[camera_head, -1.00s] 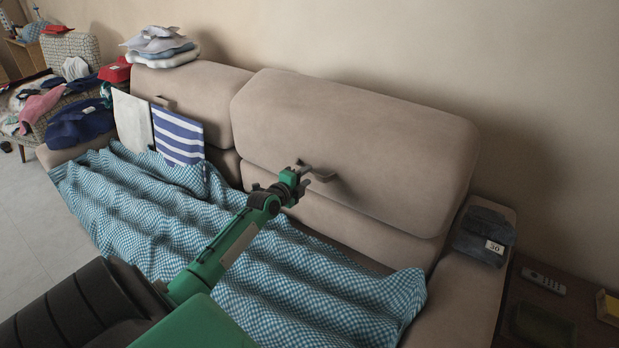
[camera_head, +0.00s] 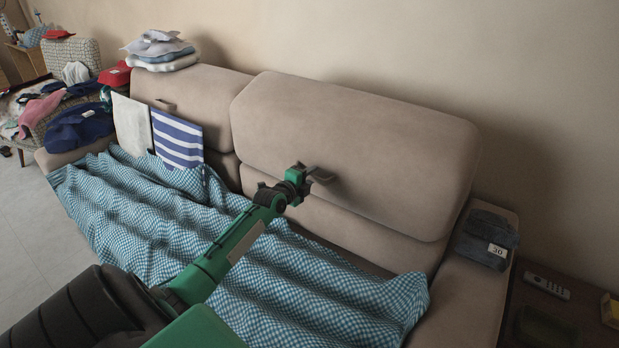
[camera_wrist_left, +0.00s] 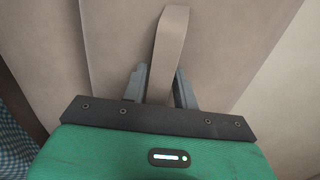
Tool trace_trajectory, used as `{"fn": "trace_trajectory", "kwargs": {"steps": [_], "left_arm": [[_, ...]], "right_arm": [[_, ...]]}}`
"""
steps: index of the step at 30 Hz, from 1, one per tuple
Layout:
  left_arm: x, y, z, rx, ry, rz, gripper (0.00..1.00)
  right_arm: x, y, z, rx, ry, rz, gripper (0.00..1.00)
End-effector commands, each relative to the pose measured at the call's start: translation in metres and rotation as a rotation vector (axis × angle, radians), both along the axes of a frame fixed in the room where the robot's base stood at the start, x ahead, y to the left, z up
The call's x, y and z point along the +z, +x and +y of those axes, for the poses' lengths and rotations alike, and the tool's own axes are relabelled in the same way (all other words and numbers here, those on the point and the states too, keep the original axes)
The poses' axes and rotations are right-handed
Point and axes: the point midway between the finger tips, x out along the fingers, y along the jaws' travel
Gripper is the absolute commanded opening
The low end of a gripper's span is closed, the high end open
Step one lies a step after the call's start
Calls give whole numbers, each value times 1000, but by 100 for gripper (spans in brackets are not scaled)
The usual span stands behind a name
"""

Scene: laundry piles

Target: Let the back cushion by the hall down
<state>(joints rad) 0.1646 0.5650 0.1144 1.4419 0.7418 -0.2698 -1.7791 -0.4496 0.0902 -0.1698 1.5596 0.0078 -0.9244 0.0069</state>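The sofa has two beige back cushions. The large right one (camera_head: 350,140) stands upright, and the left one (camera_head: 200,95) is beyond it. A beige strap (camera_head: 321,174) sticks out from the right cushion's lower front. My left gripper (camera_head: 303,177) is at this strap. In the left wrist view, the strap (camera_wrist_left: 168,50) runs between the two grey fingers of my left gripper (camera_wrist_left: 160,85), which stand apart on either side of it. Whether they touch it is hard to tell. My right gripper is not in view.
A blue checked blanket (camera_head: 130,200) covers the seat. A striped cloth (camera_head: 178,140) and a pale panel (camera_head: 131,123) lean on the left cushion, with folded laundry (camera_head: 160,52) on top. Folded dark jeans (camera_head: 484,236) lie on the right armrest. A remote (camera_head: 546,286) lies beyond it.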

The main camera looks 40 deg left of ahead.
Motion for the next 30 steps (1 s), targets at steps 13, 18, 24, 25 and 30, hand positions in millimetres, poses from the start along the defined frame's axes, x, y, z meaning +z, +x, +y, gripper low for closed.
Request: {"fn": "trace_trajectory", "kwargs": {"steps": [13,18,24,25,30], "left_arm": [[-2,-3,0,0,1,2,0],[-7,-10,-1,0,1,7,0],[-12,-17,-3,-2,-1,8,0],[-12,-17,-3,-2,-2,7,0],[-12,-17,-3,-2,-2,8,0]], "right_arm": [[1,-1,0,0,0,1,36],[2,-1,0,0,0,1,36],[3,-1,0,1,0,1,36],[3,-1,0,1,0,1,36],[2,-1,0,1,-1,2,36]]}}
